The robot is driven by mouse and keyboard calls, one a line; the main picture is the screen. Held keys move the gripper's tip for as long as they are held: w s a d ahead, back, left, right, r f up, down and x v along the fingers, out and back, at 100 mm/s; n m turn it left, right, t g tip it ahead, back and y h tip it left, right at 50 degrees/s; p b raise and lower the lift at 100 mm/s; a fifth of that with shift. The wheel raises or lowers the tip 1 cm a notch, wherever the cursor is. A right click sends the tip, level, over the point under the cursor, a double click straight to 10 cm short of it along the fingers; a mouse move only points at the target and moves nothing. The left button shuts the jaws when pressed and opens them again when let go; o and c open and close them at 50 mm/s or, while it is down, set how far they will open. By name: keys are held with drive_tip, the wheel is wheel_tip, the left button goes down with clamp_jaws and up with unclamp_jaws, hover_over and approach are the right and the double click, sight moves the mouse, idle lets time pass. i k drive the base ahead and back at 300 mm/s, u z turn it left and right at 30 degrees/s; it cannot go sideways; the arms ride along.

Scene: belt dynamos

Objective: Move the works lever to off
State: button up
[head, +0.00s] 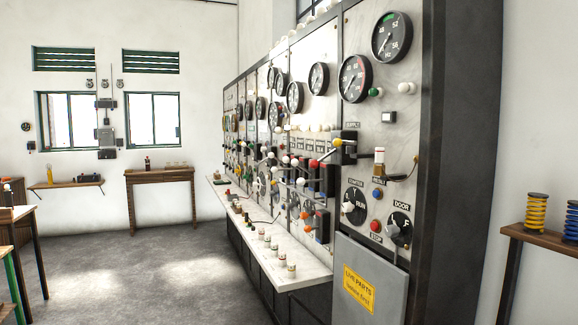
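A long switchboard (405,120) runs along the right, its pale panels full of levers, dials and knobs. A lever with a yellow knob (338,143) sticks out from a dark block (349,150) on the nearest panel. A lever with a red knob (313,163) sits just left of it. Several levers with white knobs crowd further along, among them one white knob (286,159). I cannot tell which lever is the works lever; the small labels there are unreadable. My gripper is not in view.
A pale ledge (262,250) juts from the board below the levers. A grey door (370,285) with a yellow warning sign is at the near end. A wooden shelf (545,238) with coils stands right. Tables stand left and back; the grey floor (150,275) is clear.

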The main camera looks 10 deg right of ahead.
sight(294, 161)
drive_tip(key=u, duration=0.35)
drive_tip(key=i, duration=1)
drive_tip(key=u, duration=0.6)
drive_tip(key=i, duration=1.25)
drive_tip(key=u, duration=0.05)
